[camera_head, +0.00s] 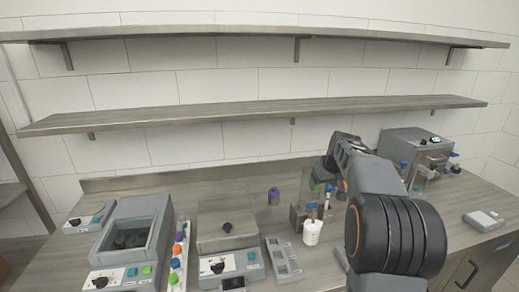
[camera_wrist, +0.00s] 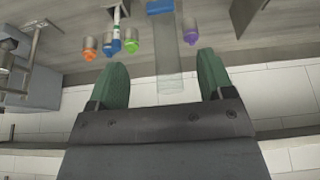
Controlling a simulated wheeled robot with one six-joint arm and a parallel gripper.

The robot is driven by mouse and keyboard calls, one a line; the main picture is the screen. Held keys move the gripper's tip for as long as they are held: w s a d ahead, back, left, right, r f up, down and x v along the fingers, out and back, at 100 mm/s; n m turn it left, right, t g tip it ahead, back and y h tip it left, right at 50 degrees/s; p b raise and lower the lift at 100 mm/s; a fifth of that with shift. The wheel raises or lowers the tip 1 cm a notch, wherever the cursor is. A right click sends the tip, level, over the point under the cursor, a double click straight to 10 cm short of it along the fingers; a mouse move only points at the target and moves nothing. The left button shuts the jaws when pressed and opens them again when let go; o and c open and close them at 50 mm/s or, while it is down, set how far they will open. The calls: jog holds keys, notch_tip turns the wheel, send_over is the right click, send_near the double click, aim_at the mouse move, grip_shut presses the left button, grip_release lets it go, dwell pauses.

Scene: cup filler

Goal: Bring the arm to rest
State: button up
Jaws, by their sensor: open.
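My arm reaches in from the right in the head view, bent over the bench. Its far end is near a small group of capped tubes, and the fingertips are hard to make out there. In the wrist view my gripper (camera_wrist: 160,72) is open, with its two green fingers wide apart. A clear tube (camera_wrist: 168,62) with a blue cap shows in the gap between the fingers, apart from both. I cannot tell how far it is from them in depth.
Grey devices (camera_head: 133,232) fill the left bench. A grey box (camera_head: 414,145) stands at the back right. Two wall shelves (camera_head: 260,111) hang above. A small scale (camera_head: 483,220) lies right.

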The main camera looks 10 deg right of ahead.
jog(key=s+a+f, duration=0.2)
jog(key=s+a, duration=0.7)
jog(key=s, duration=0.3)
jog(key=s+a+f, duration=0.2)
jog(key=s+a, duration=0.7)
jog(key=s, duration=0.4)
jog(key=shift+s+f, duration=0.15)
jog(key=shift+f, duration=0.25)
